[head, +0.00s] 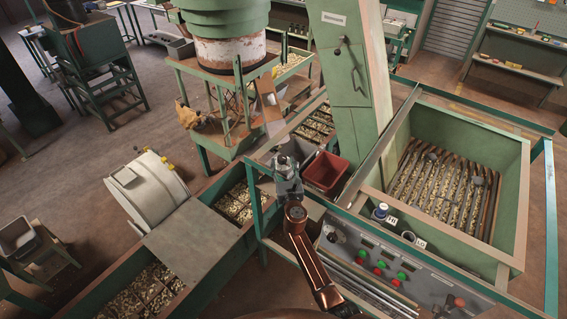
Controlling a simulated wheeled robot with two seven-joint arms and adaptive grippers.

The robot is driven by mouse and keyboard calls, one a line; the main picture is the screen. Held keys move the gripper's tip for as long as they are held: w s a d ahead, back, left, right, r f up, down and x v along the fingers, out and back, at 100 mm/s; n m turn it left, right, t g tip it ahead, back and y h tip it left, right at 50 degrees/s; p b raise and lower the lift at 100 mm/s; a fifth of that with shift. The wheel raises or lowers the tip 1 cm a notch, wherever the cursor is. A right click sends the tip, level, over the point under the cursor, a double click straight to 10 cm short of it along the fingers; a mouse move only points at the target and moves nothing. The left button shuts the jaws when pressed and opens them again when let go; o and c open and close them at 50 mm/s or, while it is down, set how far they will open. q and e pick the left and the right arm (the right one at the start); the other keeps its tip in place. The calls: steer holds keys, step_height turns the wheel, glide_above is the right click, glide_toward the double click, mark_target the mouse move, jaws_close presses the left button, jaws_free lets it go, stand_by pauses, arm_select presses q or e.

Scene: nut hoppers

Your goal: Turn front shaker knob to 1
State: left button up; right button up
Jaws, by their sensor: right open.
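My right gripper (286,164) is open and empty, on the end of my copper-coloured arm. It is in the middle of the head view, left of a red bin. The control panel (350,240) is to its lower right and apart from it. The panel has several red and green buttons (379,272) and small dark displays. A small round knob-like part (333,238) shows at the panel's left end. I cannot tell if it is the front shaker knob, or its setting. My arm hides part of the panel's left side. My left gripper is not in view.
The red bin (326,173) stands beside my gripper. A green hopper (516,165) with nuts on slats is at the right. Small containers (380,211) stand on the ledge above the panel. A tall green chute (347,90) rises behind. Nut-filled troughs (200,200) run left.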

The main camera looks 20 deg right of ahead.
steer(key=shift+w+d, duration=0.1)
steer(key=shift+w, duration=0.75)
steer(key=shift+c, duration=0.3)
steer(key=c, duration=1.1)
